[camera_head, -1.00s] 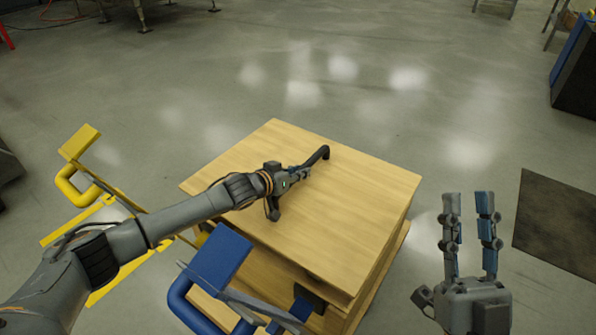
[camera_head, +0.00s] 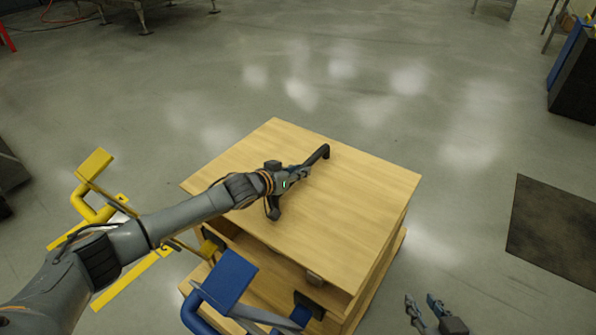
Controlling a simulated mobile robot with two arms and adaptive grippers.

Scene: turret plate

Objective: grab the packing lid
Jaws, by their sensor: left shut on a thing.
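The packing lid (camera_head: 345,205) is a flat, light wooden board on top of a wooden crate (camera_head: 370,288). A dark bar handle (camera_head: 321,154) runs across the middle of the lid. My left gripper (camera_head: 292,177) is shut on this handle, and its fingers hide part of it. The lid looks level; I cannot tell whether it is clear of the crate. My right gripper (camera_head: 421,300) is at the bottom edge, right of the crate, with its fingers apart and empty.
A yellow tubular frame (camera_head: 90,205) stands left of the crate. A blue frame (camera_head: 225,280) stands at its front. A dark mat (camera_head: 555,230) lies on the floor at right. The floor behind the crate is clear.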

